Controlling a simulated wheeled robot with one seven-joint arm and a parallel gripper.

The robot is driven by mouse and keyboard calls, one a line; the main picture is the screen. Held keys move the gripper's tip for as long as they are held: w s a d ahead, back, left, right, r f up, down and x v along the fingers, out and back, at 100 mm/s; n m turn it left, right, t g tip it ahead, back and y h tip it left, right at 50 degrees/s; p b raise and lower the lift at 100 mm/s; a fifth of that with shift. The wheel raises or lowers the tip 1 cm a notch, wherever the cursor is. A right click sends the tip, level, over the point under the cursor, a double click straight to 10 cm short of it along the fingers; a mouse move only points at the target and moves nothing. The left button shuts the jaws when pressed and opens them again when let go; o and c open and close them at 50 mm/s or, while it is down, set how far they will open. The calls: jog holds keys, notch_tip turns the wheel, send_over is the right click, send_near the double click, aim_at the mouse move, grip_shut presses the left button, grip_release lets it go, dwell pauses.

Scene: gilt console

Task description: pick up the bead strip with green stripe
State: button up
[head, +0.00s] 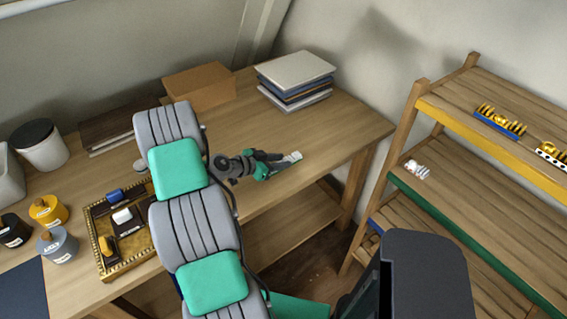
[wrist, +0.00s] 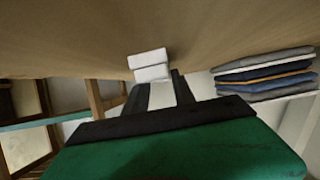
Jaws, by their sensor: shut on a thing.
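My gripper (head: 276,163) is above the right part of the wooden table and is shut on a small white piece (head: 293,157). In the wrist view the dark fingers of my gripper (wrist: 160,90) reach to this blocky white piece (wrist: 150,65), which shows as two white sections.
A stack of books (head: 295,75) and a cardboard box (head: 199,87) stand at the back of the table (head: 345,125). A gilt tray (head: 107,258) and several jars are at left. The right shelf (head: 470,165) holds yellow-topped pieces (head: 499,122) and a small white object (head: 416,169).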

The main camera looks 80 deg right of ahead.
grip_shut()
jog(key=shift+r, duration=0.1)
